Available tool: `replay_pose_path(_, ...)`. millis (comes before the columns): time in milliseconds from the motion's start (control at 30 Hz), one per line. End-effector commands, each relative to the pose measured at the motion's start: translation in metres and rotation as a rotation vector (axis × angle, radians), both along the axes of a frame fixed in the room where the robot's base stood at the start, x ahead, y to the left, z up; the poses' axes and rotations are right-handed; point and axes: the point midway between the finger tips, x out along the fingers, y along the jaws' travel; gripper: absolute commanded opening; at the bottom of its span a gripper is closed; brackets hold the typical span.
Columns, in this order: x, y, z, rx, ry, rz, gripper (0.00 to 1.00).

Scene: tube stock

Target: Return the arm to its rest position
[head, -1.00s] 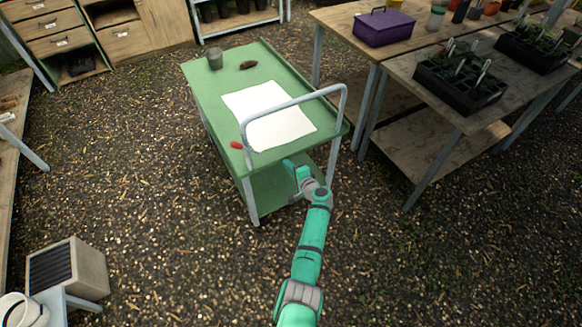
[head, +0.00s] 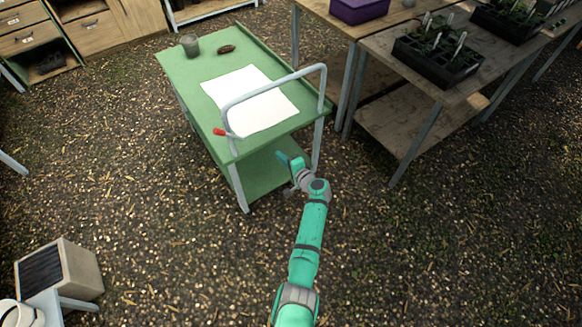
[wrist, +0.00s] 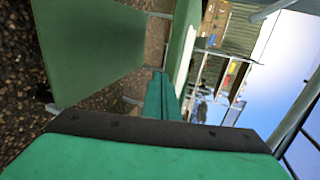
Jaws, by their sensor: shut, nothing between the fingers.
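My teal arm reaches up from the bottom of the head view. My gripper (head: 285,159) is at its far end, in front of the near end of the green cart, below the cart's top and handle. In the wrist view the teal fingers (wrist: 162,97) lie together with nothing between them. The green cart (head: 190,72) stands ahead, with its lower shelf (head: 262,172) just beyond the gripper. I cannot tell the exact gap between gripper and cart.
The cart top carries a white sheet (head: 250,100), a grey-green cup (head: 190,45), a brown object (head: 226,49) and a red-ended object (head: 219,132). Its grey handle (head: 275,85) rises at the near end. Wooden tables (head: 430,75) stand right. Gravel around my arm is open.

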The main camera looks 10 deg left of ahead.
Motion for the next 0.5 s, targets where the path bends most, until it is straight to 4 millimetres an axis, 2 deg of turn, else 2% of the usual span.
replay_pose_path(300, -0.041, -0.035, 0.014, -0.001, 0.002, -0.001, 0.0)
replay_pose_path(500, -0.054, -0.047, 0.02, 0.0, 0.003, -0.001, 0.0)
